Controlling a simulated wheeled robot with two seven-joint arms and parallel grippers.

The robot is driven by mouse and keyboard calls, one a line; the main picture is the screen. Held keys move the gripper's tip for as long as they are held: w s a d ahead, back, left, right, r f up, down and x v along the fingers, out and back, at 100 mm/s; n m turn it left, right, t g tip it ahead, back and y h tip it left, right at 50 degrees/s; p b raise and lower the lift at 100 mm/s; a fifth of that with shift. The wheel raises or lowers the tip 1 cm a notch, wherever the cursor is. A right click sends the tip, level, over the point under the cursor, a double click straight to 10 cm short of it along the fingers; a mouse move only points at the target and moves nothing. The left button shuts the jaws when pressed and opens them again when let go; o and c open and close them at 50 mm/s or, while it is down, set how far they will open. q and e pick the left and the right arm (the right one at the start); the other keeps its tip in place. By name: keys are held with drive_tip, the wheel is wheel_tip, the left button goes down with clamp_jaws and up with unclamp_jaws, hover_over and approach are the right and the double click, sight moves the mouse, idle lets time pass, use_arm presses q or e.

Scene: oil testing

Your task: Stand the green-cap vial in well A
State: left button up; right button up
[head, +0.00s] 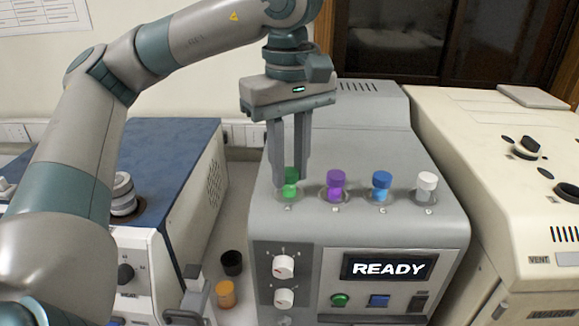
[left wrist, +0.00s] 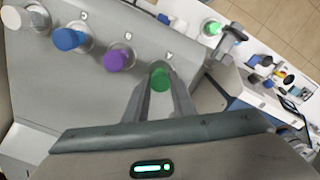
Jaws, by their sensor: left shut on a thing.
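The green-cap vial (head: 291,180) is at the leftmost well on top of the grey test machine (head: 400,226), upright as far as I can see. My left gripper (head: 289,178) points down from above with its fingers shut on it. In the left wrist view, the green cap (left wrist: 160,79) shows between the fingertips (left wrist: 160,85). The vial's lower part is partly hidden, so its exact depth in the well is unclear. My right gripper is not in view.
Vials with purple (head: 336,184), blue (head: 381,184) and white (head: 427,184) caps stand in a row to the right. A blue-topped machine (head: 170,150) is left, a cream machine (head: 480,150) right. A black jar (head: 231,262) and orange jar (head: 225,293) stand between machines.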

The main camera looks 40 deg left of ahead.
sight(290, 172)
use_arm(q)
drive_tip(key=shift+f, duration=0.15)
drive_tip(key=o, duration=1.1)
drive_tip(key=shift+c, duration=0.2)
drive_tip(key=shift+r, duration=0.35)
wheel_tip(290, 172, up, 12)
drive_tip(key=b, duration=0.1)
